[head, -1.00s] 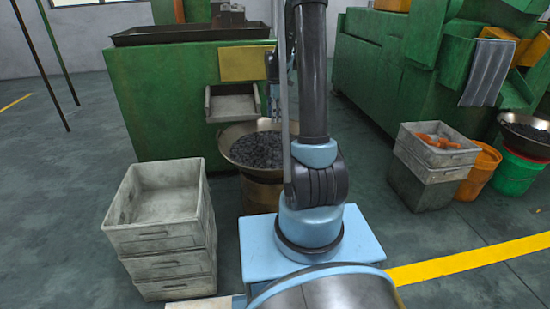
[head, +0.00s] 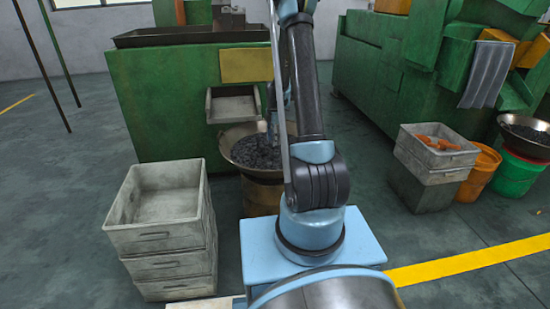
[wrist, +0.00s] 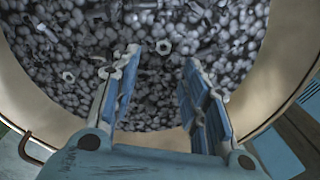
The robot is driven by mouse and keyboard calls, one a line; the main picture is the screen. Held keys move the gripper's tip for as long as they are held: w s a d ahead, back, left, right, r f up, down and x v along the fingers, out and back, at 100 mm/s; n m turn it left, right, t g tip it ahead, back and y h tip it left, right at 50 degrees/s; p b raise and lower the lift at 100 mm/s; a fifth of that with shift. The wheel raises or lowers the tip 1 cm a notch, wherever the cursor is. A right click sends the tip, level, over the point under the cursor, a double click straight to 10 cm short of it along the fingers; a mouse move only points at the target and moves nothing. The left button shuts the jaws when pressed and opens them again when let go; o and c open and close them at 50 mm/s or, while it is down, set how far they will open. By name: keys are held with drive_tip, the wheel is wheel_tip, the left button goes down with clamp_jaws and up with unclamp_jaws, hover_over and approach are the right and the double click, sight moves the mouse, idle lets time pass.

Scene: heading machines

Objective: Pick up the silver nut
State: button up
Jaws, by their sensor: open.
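In the wrist view, several small silver-grey metal pieces fill a wide round pan (wrist: 283,45). A light silver nut (wrist: 163,47) with a visible hole lies on the pile, just beyond the gap between my fingertips. Another ring-shaped nut (wrist: 68,77) lies left of my left finger. I cannot tell which one the task means. My gripper (wrist: 160,62) is open with nothing between its fingers, pointing down over the pile. In the head view, the pan (head: 230,155) stands in front of the green machine, and my gripper is partly hidden by my arm.
A stack of grey crates (head: 165,240), the top one empty, stands left of the pan. A green machine (head: 160,100) with a chute (head: 232,105) stands behind it. More crates (head: 437,160) and buckets stand at the right. Floor is free between.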

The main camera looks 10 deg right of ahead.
sight(276, 154)
drive_tip(key=shift+f, duration=1.5)
drive_tip(key=shift+d+f, duration=0.2)
drive_tip(key=shift+f, duration=1.1)
drive_tip(key=shift+d+f, duration=0.15)
drive_tip(key=shift+f, duration=1.15)
drive_tip(key=shift+s, duration=0.1)
drive_tip(key=c, duration=1)
